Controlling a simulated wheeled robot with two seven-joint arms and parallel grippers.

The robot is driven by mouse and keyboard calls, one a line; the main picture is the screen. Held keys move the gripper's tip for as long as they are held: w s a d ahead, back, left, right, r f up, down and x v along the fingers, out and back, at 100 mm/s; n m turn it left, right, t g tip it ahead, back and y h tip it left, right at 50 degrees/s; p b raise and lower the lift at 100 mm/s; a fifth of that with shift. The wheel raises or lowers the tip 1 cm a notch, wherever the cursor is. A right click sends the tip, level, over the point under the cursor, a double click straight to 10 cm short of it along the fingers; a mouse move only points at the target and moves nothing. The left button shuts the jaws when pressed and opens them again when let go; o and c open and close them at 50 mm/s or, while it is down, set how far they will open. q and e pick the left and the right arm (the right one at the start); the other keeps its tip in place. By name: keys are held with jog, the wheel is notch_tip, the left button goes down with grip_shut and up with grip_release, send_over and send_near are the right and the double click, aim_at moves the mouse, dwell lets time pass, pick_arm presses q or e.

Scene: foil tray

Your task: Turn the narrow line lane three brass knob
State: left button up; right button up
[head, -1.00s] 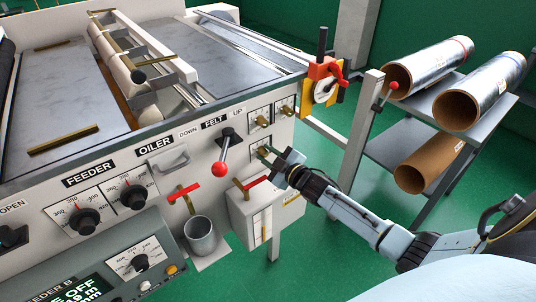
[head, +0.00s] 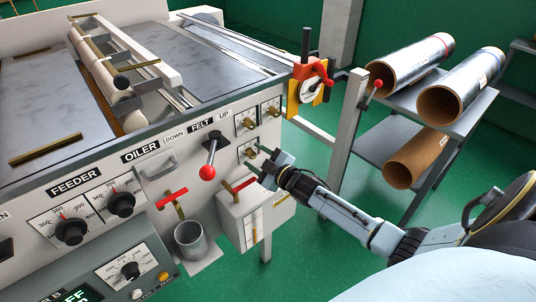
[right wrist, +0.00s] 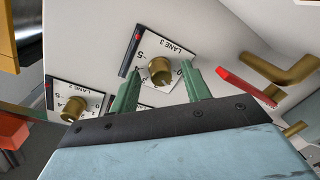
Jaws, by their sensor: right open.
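The lane three brass knob (right wrist: 160,71) sits on a white dial plate marked LANE 3 in the right wrist view. In the head view it appears to be the lower brass knob (head: 250,153) on the machine's front panel. My right gripper (right wrist: 163,82) is open, its two green fingers on either side of the knob in the wrist picture, with visible gaps. In the head view my right gripper (head: 261,160) is just in front of that knob. Whether the fingertips reach around it is unclear. My left gripper is not in view.
The lane 2 knob (right wrist: 73,107) is close by. A red-handled brass valve (right wrist: 245,87) lies just right of the right finger. The red-ball felt lever (head: 208,171) and a metal cup (head: 190,240) are left of the gripper. Foil rolls (head: 405,62) are on a rack further right.

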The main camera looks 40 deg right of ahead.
jog(key=s+d+p, duration=0.1)
jog(key=s+d, duration=0.1)
jog(key=s, duration=1.1)
jog(key=shift+r, duration=0.45)
jog(key=shift+f, duration=0.15)
jog(key=s+f+m+g+h, duration=0.15)
jog(key=s+f, duration=0.25)
jog(key=f, duration=0.5)
jog(key=s+a+f+m+g+h, duration=0.1)
jog(key=s+f+m+g, duration=0.2)
jog(key=f, duration=0.5)
jog(key=s+f+m+g+h, duration=0.1)
jog(key=s+f+g, duration=0.2)
jog(key=s+f, duration=0.45)
jog(key=s+a+f+m+g, duration=0.1)
jog(key=s+a+f+g, duration=0.3)
jog(key=s+f, duration=0.4)
jog(key=s+a+f+m+g, duration=0.1)
jog(key=s+a+f+g, duration=0.3)
jog(key=s, duration=1.2)
notch_tip(320, 180, down, 5)
jog(key=a+y, duration=0.1)
jog(key=a, duration=0.1)
jog(key=shift+s+a+r, duration=0.15)
jog(key=shift+s+a, duration=0.2)
jog(key=shift+g, duration=0.25)
